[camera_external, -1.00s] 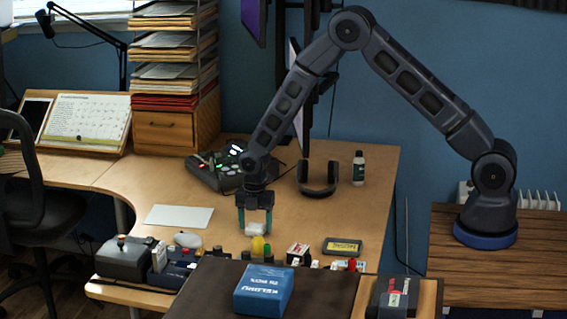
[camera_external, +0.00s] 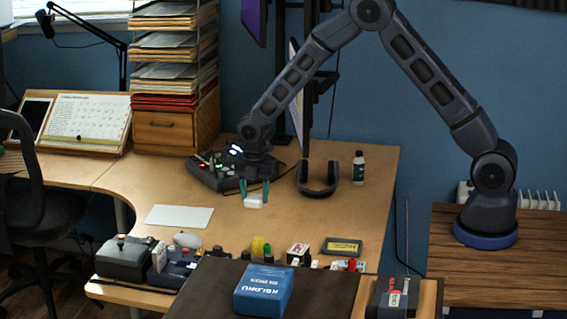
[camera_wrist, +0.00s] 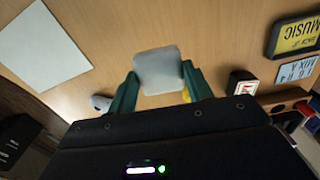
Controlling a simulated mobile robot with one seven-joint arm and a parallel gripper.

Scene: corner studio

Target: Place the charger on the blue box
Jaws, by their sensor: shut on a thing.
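The charger (camera_external: 254,201) is a small white block. My gripper (camera_external: 254,192) is shut on it and holds it up over the wooden desk. In the wrist view the charger (camera_wrist: 159,71) shows as a pale rounded square between the two green fingers of my gripper (camera_wrist: 158,82). The blue box (camera_external: 263,290) with white lettering lies on the dark table surface at the front, below and apart from the charger. The blue box is not seen in the wrist view.
Along the desk's front edge stand small items, including a yellow object (camera_external: 257,246) and a red-and-white box (camera_external: 298,253). A black-and-yellow case (camera_external: 342,246), headphones (camera_external: 318,178) and a bottle (camera_external: 358,167) are to the right. A white sheet (camera_external: 179,216) lies left. The desk's middle is clear.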

